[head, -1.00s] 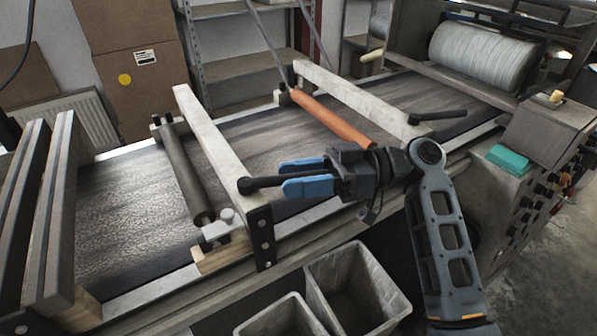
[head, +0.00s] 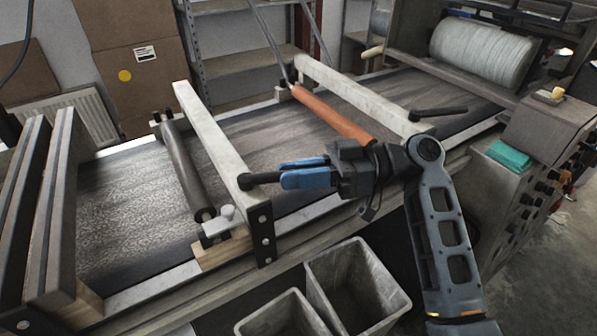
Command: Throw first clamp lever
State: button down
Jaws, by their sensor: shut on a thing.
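My gripper (head: 304,171) has blue fingers and is shut on the first clamp lever (head: 262,179), a short black handle. The lever's rounded pivot end sits on the near end of the left pale crossbar (head: 215,138), above a black bolted bracket (head: 263,235). The lever lies nearly level, pointing right along the machine's near side. Its outer end is hidden between the fingers. A second black lever (head: 440,112) lies on the near end of the right crossbar (head: 355,95), behind my wrist.
A dark roller (head: 183,168) and an orange roller (head: 330,115) span the conveyor belt (head: 120,215). Two grey bins (head: 355,285) stand below the near rail. A control box with a teal block (head: 508,155) is at right.

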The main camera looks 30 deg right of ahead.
aim_at(260, 183)
jog(key=shift+s, duration=0.1)
jog(key=shift+s+a+m+t+h+b, duration=0.4)
jog(key=shift+m+t+h, duration=0.35)
jog(key=shift+t, duration=0.3)
jog(key=shift+s+a+m+t+h+b, duration=0.2)
jog(key=shift+s+m+t+h, duration=0.3)
jog(key=shift+m+t, duration=0.45)
jog(key=shift+s+a+m+t+h+b, duration=0.25)
jog(key=shift+s+m+t+h+b, duration=0.15)
jog(key=shift+m+t+h, duration=0.5)
jog(key=shift+y, duration=0.25)
jog(key=c, duration=1.1)
grip_release()
jog(key=shift+o, duration=0.2)
